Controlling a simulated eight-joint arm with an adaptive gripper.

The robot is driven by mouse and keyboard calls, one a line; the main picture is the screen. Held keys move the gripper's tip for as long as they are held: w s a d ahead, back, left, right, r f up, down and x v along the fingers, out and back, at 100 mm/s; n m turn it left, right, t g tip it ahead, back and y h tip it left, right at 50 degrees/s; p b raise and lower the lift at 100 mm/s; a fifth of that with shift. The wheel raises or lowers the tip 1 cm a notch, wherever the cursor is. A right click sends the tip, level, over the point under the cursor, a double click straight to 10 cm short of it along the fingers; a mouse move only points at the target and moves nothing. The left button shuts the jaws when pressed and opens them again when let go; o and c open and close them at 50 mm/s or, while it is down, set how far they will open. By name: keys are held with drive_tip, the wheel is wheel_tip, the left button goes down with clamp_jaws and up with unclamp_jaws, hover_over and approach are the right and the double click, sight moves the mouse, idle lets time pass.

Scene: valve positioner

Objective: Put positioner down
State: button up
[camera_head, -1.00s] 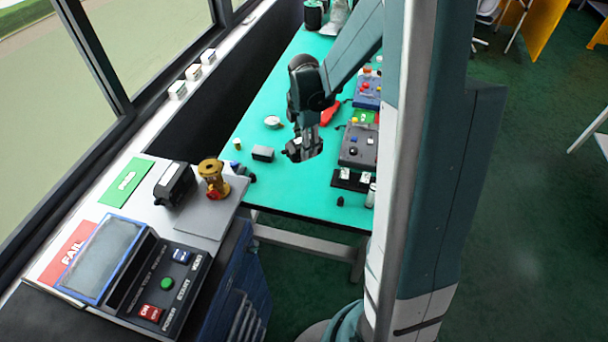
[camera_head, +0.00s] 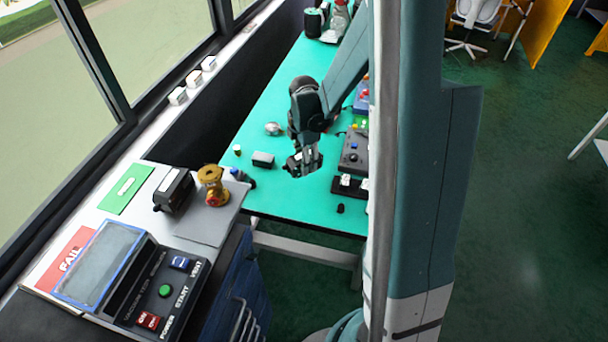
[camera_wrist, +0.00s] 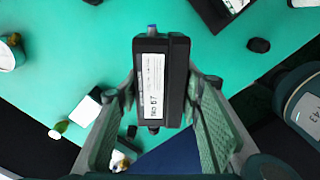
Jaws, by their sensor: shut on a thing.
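My gripper (camera_head: 303,163) is shut on a dark box-shaped positioner (camera_head: 296,168) and holds it over the green table near its front edge. In the wrist view the positioner (camera_wrist: 152,85) sits between the two green-padded fingers of my gripper (camera_wrist: 160,95). It has a white label and a blue fitting at one end. Whether its underside touches the table cannot be told. A similar black box (camera_head: 173,189) stands on the grey-white bench at left, beside a brass valve (camera_head: 213,186).
A green mat (camera_head: 127,188) and a red FAIL mat (camera_head: 66,258) lie on the bench by the test console (camera_head: 150,290). A small grey box (camera_head: 263,159) and a control panel (camera_head: 353,155) flank my gripper on the table (camera_head: 285,198).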

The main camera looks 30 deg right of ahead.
drive_tip(key=shift+f, duration=1.2)
drive_tip(key=shift+f+b, duration=0.4)
drive_tip(key=shift+f, duration=1.5)
drive_tip(key=shift+f, duration=0.15)
drive_tip(key=o, duration=1.2)
drive_tip(key=shift+r, duration=0.2)
drive_tip(key=shift+r+p, duration=0.85)
drive_tip(key=shift+r, duration=5.1)
